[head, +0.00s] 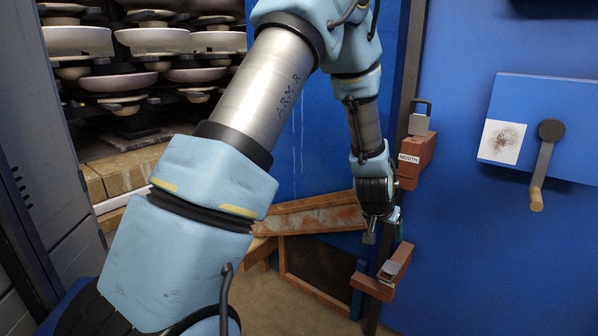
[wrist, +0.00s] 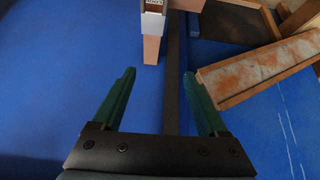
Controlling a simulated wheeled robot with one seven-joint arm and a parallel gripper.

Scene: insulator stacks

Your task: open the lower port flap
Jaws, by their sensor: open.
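A lower reddish-brown fitting (head: 374,287) with a grey plate (head: 389,270) juts out low on the dark post; I take it for the lower port, and cannot tell which part is its flap. My gripper (head: 384,231) points down just above it, apart from it. In the wrist view my gripper (wrist: 160,75) shows two green fingers spread wide with nothing between them. Beyond the fingertips, at the top, is a brown block (wrist: 152,49) below a pale grey piece (wrist: 152,24) with a small unreadable label.
An upper brown box (head: 413,162) labelled MOUTH bears a grey padlock (head: 420,119). A blue panel (head: 500,240) with a crank handle (head: 541,170) stands at right. A rusty trough (head: 315,220) lies left of my gripper. Insulator stacks (head: 150,40) fill the shelves at left.

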